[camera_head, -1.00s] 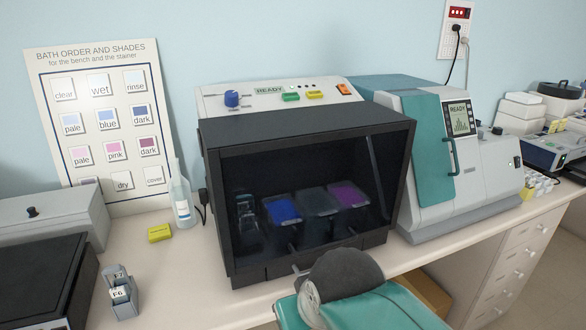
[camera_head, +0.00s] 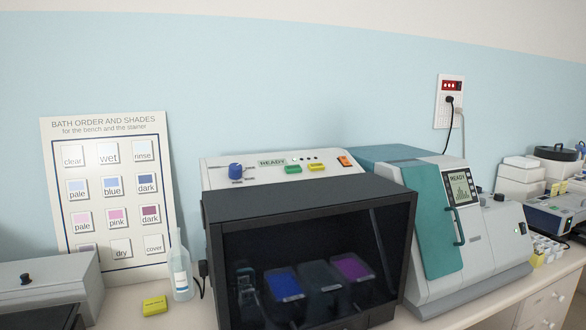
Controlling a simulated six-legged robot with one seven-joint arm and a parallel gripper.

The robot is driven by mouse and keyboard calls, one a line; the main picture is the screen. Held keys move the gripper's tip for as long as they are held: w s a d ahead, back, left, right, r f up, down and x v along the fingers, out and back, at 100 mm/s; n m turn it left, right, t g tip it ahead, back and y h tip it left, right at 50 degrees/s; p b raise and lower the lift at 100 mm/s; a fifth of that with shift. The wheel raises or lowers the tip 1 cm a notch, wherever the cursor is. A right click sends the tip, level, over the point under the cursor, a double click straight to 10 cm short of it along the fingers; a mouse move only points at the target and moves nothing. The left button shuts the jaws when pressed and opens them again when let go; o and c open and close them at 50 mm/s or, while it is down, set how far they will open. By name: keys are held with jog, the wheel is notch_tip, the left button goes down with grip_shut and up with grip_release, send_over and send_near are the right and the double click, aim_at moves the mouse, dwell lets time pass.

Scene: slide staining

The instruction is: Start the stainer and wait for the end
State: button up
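The stainer (camera_head: 308,203) is a dark box with a glass front, standing in the middle of the bench. Small lamps sit above the buttons. Through the glass I see a blue bath (camera_head: 284,284), a dark bath (camera_head: 320,278) and a purple bath (camera_head: 352,267). A rack-like shape stands at the left inside. My gripper is not in view.
A teal and grey machine (camera_head: 430,215), also showing READY, stands close on the right. A chart (camera_head: 70,205) leans on the wall at left. A bottle (camera_head: 181,270), a yellow block (camera_head: 155,305) and a grey box (camera_head: 60,285) stand on the left. The wall outlet (camera_head: 449,100) has cables.

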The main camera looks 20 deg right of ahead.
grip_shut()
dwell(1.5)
